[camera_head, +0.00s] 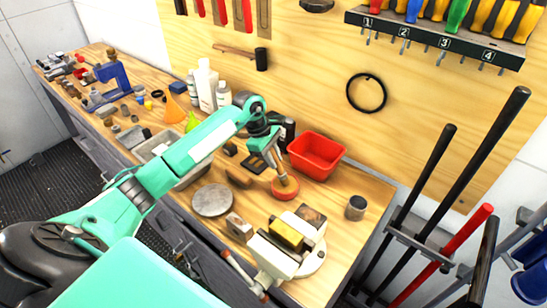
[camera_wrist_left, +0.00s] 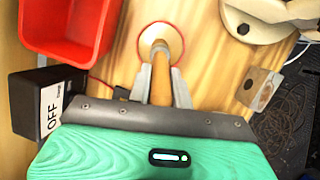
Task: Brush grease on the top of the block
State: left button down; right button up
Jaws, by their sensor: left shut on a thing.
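My left gripper (camera_head: 274,158) is shut on the wooden handle of a brush (camera_head: 280,170). In the left wrist view the handle (camera_wrist_left: 160,75) sits between the two fingers (camera_wrist_left: 160,97). The brush points down into a round, red-rimmed grease tin (camera_head: 286,192), also seen in the left wrist view (camera_wrist_left: 172,36); its bristles are hard to make out. A yellow block (camera_head: 286,234) is in the jaws of a pale vise (camera_head: 272,255), in front of the tin and apart from the brush. My right gripper is not in view.
A red bin (camera_head: 317,155) stands just behind the tin. A round grey disc (camera_head: 212,200) and a small holed block (camera_head: 239,227) lie left of the vise. A metal cup (camera_head: 356,207) stands at right. Bottles (camera_head: 206,88) and a tray (camera_head: 160,146) crowd the bench further left.

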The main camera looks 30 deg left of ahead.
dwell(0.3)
pick_arm(q)
jog(key=shift+r+p, duration=0.4)
jog(key=shift+r, duration=0.5)
jog(key=shift+r+p, duration=0.8)
jog(key=shift+r, duration=1.75)
jog(key=shift+a, duration=0.15)
